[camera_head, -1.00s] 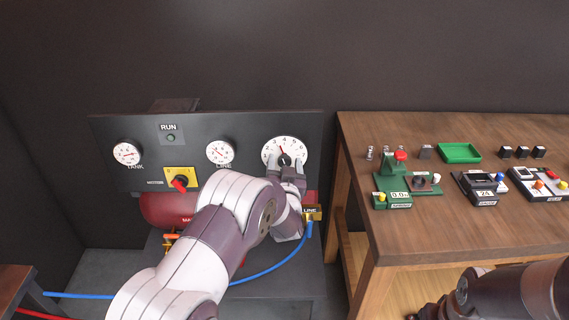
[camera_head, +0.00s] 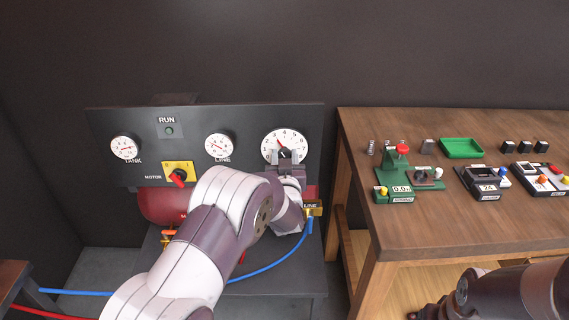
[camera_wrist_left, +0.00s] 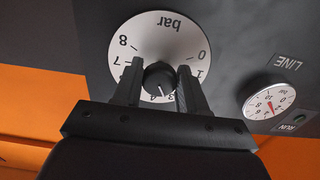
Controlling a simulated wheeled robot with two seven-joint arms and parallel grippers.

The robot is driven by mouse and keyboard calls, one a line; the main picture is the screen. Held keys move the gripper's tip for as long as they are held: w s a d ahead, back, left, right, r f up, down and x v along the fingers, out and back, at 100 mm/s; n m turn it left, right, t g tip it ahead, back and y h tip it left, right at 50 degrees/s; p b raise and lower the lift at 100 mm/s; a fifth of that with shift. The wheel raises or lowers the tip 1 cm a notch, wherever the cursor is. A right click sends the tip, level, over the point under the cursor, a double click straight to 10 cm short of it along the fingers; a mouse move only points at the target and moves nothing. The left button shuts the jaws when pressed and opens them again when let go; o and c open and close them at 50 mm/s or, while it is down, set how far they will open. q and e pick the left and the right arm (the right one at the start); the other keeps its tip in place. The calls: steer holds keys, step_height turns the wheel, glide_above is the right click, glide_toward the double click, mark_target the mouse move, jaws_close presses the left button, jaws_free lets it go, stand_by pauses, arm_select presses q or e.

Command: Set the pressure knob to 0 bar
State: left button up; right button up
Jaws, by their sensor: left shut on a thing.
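The pressure knob (camera_wrist_left: 160,78) is a round black knob with a white mark, in the middle of a white dial (camera_wrist_left: 160,40) marked 0 to 8 bar. The dial also shows at the right of the dark panel in the head view (camera_head: 272,141). In the wrist view, which is upside down, the white mark points between about 3 and 4. My left gripper (camera_wrist_left: 160,82) is shut on the knob, one finger on each side; it also shows in the head view (camera_head: 285,158). My right arm's dark end (camera_head: 428,312) is at the bottom right; its fingers are not clear.
The panel (camera_head: 235,183) also carries a tank gauge (camera_head: 125,147), a line gauge (camera_head: 219,146) and a red motor switch (camera_head: 178,177). A blue hose (camera_head: 270,268) runs below. A wooden bench (camera_head: 440,225) with small devices and a green tray (camera_head: 461,148) stands right.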

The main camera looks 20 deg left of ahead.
arm_select(q)
steer(key=n+b, duration=0.4)
steer(key=b, duration=0.1)
steer(key=n+b, duration=0.5)
steer(key=b, duration=0.1)
steer(key=n+b, duration=0.5)
steer(key=b, duration=0.1)
steer(key=shift+d+f, duration=0.15)
steer(key=shift+f, duration=0.2)
steer(key=n+b, duration=0.1)
steer(key=n, duration=0.1)
steer(key=n+b, duration=0.1)
steer(key=b, duration=0.1)
steer(key=shift+r+n, duration=0.3)
steer(key=shift+n, duration=0.1)
steer(key=shift+r, duration=0.1)
steer(key=o, duration=1)
steer(key=shift+w+d, duration=0.1)
